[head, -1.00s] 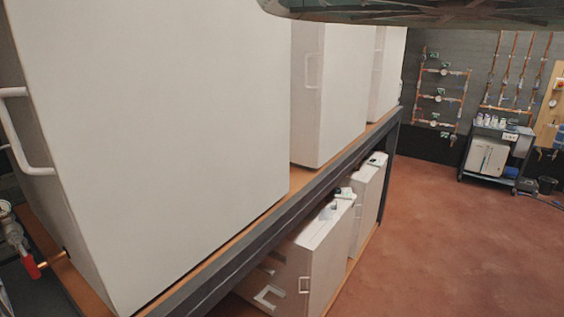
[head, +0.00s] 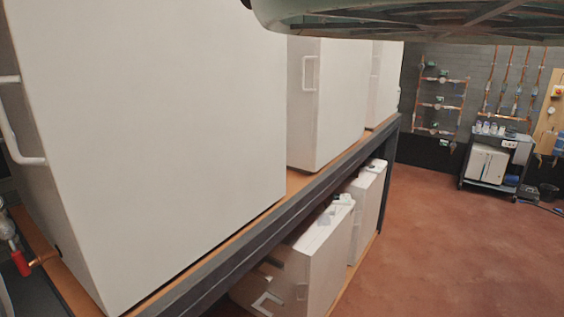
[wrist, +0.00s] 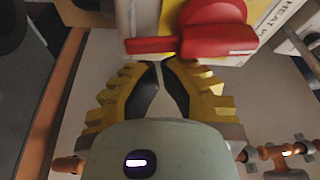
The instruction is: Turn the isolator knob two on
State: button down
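In the wrist view, a red isolator knob (wrist: 213,14) with a red bar handle (wrist: 190,46) sits on a yellow plate (wrist: 168,16) at the top. The bar lies nearly level across the picture. Its number is not readable. My gripper (wrist: 160,68), with yellow ribbed fingers and dark inner pads, points at the knob with its tips just below the bar. The tips are close together with a narrow pale strip between them. Whether they touch the bar is unclear. The head view shows neither knob nor fingers.
Large white cabinets (head: 165,140) stand on a dark-framed rack (head: 270,215), with smaller white units (head: 315,250) below. A red-handled valve (head: 20,262) is at the left edge. A trolley (head: 492,160) stands by the back wall. The red floor (head: 440,240) is clear at right.

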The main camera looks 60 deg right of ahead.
jog(key=shift+a+f+m+g+b, duration=0.15)
jog(key=shift+f+m, duration=0.05)
jog(key=shift+m, duration=0.4)
jog(key=shift+a+f+m+g+b, duration=0.15)
jog(key=shift+f+m, duration=0.05)
jog(key=shift+m, duration=0.4)
jog(key=shift+a, duration=0.25)
